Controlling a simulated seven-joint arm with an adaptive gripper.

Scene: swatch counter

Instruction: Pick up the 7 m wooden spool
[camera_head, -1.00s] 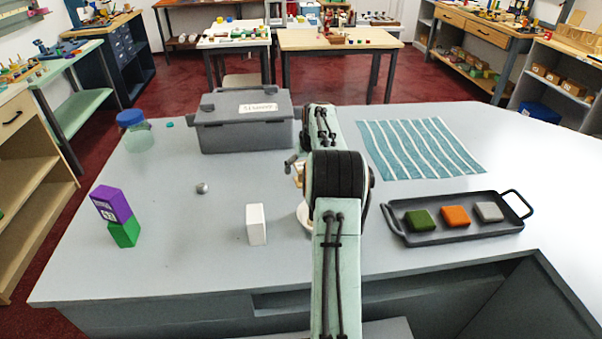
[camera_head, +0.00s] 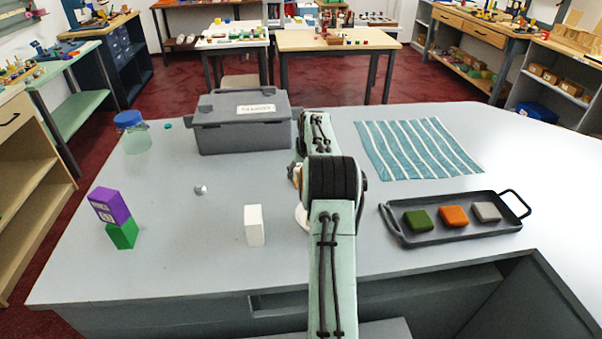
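No wooden spool can be made out for certain. A small tan piece (camera_head: 296,174) shows at the left edge of my arm's dark joint, with a bit of grey beside it; I cannot tell whether it is the spool. My arm (camera_head: 333,262) reaches forward over the counter and hides what lies behind it. My gripper is almost wholly hidden behind the arm, so its fingers and anything between them cannot be read. Part of a white round thing (camera_head: 302,216) shows low at the arm's left side.
On the grey counter (camera_head: 180,262) stand a lidded grey box (camera_head: 240,135), a blue-capped jar (camera_head: 136,138), a small grey ball (camera_head: 201,190), a white block (camera_head: 254,226) and a purple block (camera_head: 108,205) on a green one (camera_head: 122,235). Right are a striped cloth (camera_head: 418,150) and a black tray (camera_head: 455,237) with three coloured pieces.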

